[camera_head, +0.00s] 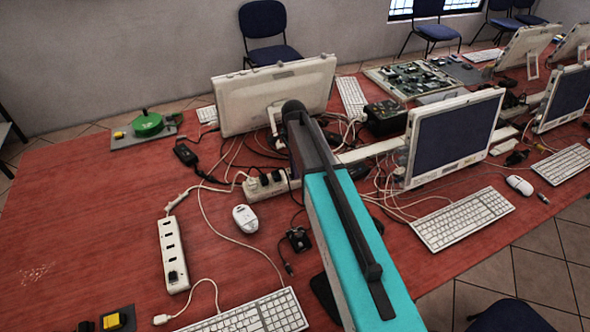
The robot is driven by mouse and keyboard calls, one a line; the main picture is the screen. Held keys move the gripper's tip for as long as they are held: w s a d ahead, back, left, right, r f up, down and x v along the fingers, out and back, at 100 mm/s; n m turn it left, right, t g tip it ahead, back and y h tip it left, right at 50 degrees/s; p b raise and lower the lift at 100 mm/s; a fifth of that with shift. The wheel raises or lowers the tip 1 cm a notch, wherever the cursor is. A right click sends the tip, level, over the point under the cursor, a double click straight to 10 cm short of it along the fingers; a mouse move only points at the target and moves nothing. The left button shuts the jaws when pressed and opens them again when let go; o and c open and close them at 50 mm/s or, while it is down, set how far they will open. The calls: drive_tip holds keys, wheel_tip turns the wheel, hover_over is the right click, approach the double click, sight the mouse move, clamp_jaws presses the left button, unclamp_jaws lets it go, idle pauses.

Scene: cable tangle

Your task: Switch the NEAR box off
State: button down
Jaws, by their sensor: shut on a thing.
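A dark box with a yellow block-like part on top (115,321) sits at the bottom left, cut by the picture's lower edge. It is the nearer of two such units, and its switch position cannot be told. A farther unit (125,138) lies at the table's back left, a grey plate with a green round part and a small yellow part. My teal and black arm crosses the middle of the table from the lower right. My gripper's fingers do not show, so what they are on cannot be seen.
A white power strip (172,255) and a second strip with plugs (266,185) lie among tangled cables on the red table (70,225). A white mouse (245,218), keyboard (255,316) and monitors (452,140) stand around my arm. The left part of the table is mostly clear.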

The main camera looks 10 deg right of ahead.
drive_tip(key=shift+s+a+f+h+b, duration=0.1)
drive_tip(key=shift+a+h+b, duration=0.1)
drive_tip(key=shift+h+b, duration=0.35)
drive_tip(key=shift+s+a+h+b, duration=0.1)
drive_tip(key=shift+a+h+b, duration=0.2)
drive_tip(key=shift+h, duration=0.35)
drive_tip(key=shift+t+h+b, duration=0.4)
drive_tip(key=shift+h, duration=0.2)
drive_tip(key=c, duration=1.7)
unclamp_jaws()
drive_tip(key=shift+r, duration=0.25)
drive_tip(key=shift+b+v, duration=1.4)
drive_tip(key=shift+v, duration=5.45)
